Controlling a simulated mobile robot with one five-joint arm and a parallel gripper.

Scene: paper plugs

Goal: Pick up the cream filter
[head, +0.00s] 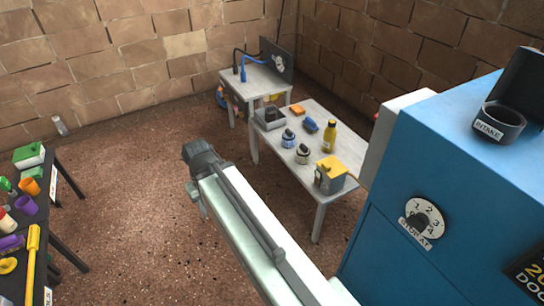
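A small squat cylinder with a cream or pale band and a dark top (303,154), which looks like the cream filter, stands on the pale table (283,170). A similar cylinder with a blue band (289,138) stands just behind it to the left. My arm reaches from the bottom right toward the picture's middle. My gripper (194,200), at its far end, is left of the pale table, over the floor and apart from the filter. Its fingers are mostly hidden, so I cannot tell whether it is open.
The pale table also holds a yellow bottle (329,137), a yellow-topped grey box (330,174), a grey tray (269,121) and a blue cup (311,125). A blue cabinet (450,160) stands at right, a dark cluttered table (68,221) at left. The floor between is clear.

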